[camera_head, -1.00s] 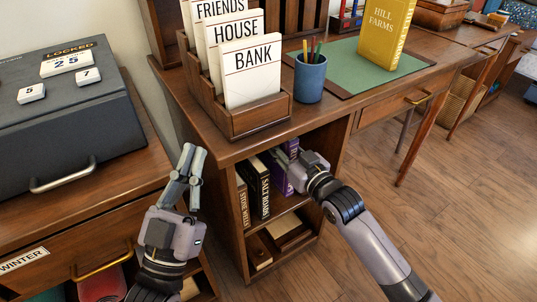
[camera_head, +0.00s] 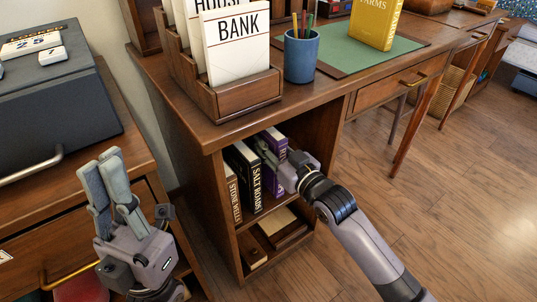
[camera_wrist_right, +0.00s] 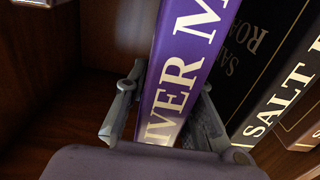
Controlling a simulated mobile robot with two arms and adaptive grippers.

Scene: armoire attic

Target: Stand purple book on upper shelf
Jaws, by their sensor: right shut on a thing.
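The purple book (camera_head: 274,142), with white lettering on its spine, is upright, perhaps slightly tilted, in the upper compartment of the desk's open cubby. My right gripper (camera_head: 287,168) is at its spine. In the right wrist view the purple book (camera_wrist_right: 190,62) lies between the fingers of my right gripper (camera_wrist_right: 165,112), which is shut on it. The upper shelf (camera_head: 275,208) shows its front edge below; the book's foot is hidden. My left gripper (camera_head: 104,166) is away to the left, empty, its finger gap unclear.
A black SALT ROADS book (camera_head: 245,178) and a brown STONE WELLS book (camera_head: 232,195) stand left of the purple book. The compartment's right side looks bare in the wrist view. A card holder (camera_head: 245,97) and blue pencil cup (camera_head: 304,56) stand on the desktop above.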

